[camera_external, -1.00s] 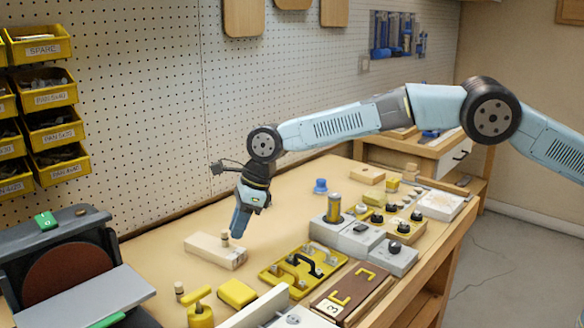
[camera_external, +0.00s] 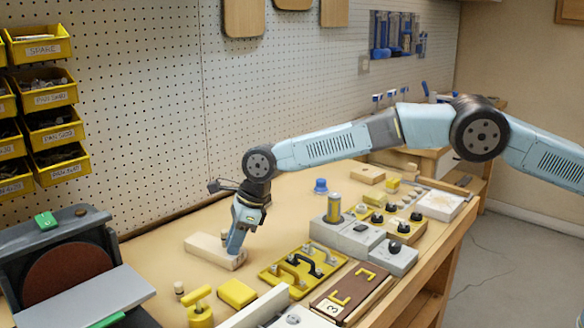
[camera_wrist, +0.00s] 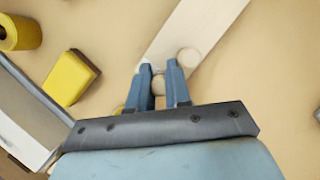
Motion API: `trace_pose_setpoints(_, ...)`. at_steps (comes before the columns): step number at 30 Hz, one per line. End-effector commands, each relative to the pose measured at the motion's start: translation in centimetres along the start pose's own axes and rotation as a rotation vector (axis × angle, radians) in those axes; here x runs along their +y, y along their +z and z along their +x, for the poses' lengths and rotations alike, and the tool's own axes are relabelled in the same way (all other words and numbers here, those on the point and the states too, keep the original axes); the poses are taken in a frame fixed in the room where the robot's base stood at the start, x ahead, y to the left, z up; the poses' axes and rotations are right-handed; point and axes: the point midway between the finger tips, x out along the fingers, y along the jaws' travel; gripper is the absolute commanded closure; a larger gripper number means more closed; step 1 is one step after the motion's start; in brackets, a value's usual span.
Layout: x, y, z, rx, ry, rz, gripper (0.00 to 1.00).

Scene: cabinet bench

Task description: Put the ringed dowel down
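My gripper (camera_external: 235,249) is low over the right end of a pale wooden block (camera_external: 207,250) on the bench. In the wrist view, its two blue fingers (camera_wrist: 161,72) are close together around a small tan dowel (camera_wrist: 159,86). The dowel's lower end and any ring on it cannot be made out. A second round dowel top (camera_wrist: 188,60) shows on the block (camera_wrist: 196,30), just beyond the right fingertip; in the external view, it (camera_external: 225,236) stands next to the gripper. I cannot tell whether the held dowel touches the block.
A yellow block (camera_external: 237,293) lies in front of the wooden block. A yellow tray with handles (camera_external: 303,267) is to the right, with grey switch boxes (camera_external: 356,239) behind. A short dowel (camera_external: 179,288) stands at the left. Bare bench lies behind the block.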

Motion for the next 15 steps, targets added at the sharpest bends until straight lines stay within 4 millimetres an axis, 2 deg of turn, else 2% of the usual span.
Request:
trace_pose_setpoints(1,0.0,0.0,0.0,0.0,0.0,0.0,0.78)
trace_pose_setpoints(3,0.0,0.0,0.0,0.0,0.0,0.0,0.71)
trace_pose_setpoints(11,0.0,0.0,-0.1,0.0,0.0,0.0,0.71)
trace_pose_setpoints(15,0.0,0.1,-1.0,0.0,0.0,0.0,0.71)
